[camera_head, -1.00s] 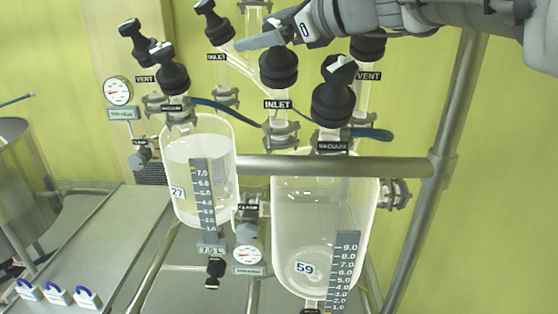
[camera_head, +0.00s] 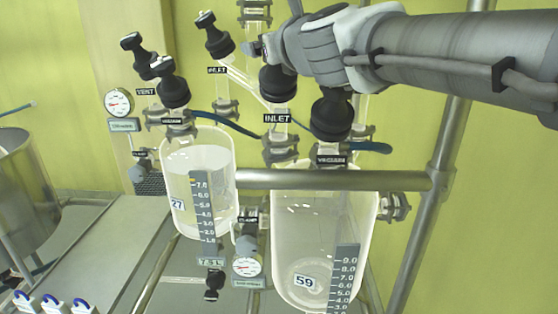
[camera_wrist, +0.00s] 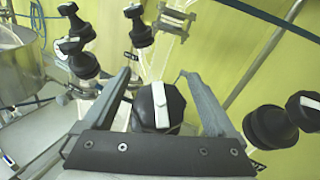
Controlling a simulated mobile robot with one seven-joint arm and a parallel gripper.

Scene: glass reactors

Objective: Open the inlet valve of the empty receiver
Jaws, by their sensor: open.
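The right receiver (camera_head: 325,230), labelled 59, looks empty. The left receiver (camera_head: 200,180), labelled 27, holds pale liquid. The right receiver's black inlet valve knob (camera_head: 277,84) stands above its INLET label, its top partly hidden by my gripper (camera_head: 272,38). In the wrist view, that knob (camera_wrist: 150,112) with its white pointer bar sits between the two open fingers of my gripper (camera_wrist: 158,78), with visible gaps on both sides. I cannot tell how far down the fingers reach around it. The left receiver's inlet knob (camera_head: 213,35) stands just left of my gripper.
The right receiver's vacuum knob (camera_head: 331,115) is close below my wrist. The left receiver's vacuum knob (camera_head: 172,85) and vent knob (camera_head: 137,55) stand further left. A steel tank (camera_head: 25,190) stands far left.

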